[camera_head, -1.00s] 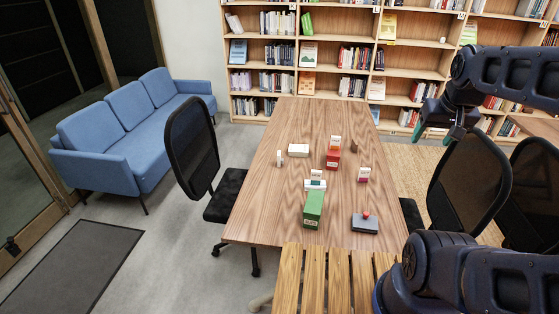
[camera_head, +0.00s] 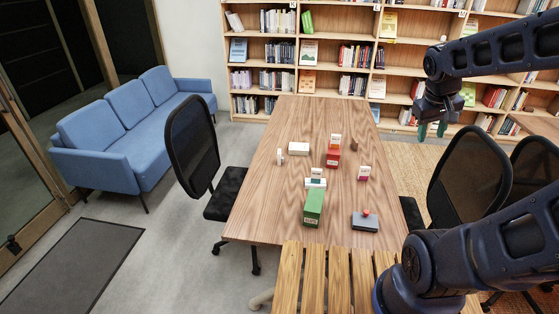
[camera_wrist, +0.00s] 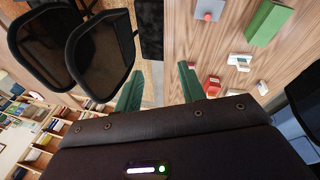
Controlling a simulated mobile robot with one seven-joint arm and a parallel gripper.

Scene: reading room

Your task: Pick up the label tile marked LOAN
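Several small label tiles and boxes stand on the wooden table; I cannot read which one is marked LOAN. One white tile with a pink-red lower part (camera_head: 364,173) stands at the right. A white and orange tile (camera_head: 335,140) stands behind or on a red box (camera_head: 333,158). A white tile with green (camera_head: 316,177) is just behind a green box (camera_head: 314,206). A small white piece (camera_head: 279,159) stands at the left. My gripper (camera_head: 432,130) is open and empty, in the air right of the table. Its green fingers (camera_wrist: 159,84) show apart in the wrist view.
A white box (camera_head: 298,149), a small brown piece (camera_head: 354,146) and a grey pad with a red knob (camera_head: 364,221) are also on the table (camera_head: 265,215). Black chairs (camera_head: 467,180) stand at the right, one (camera_head: 192,145) at the left. The table's far end is clear.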

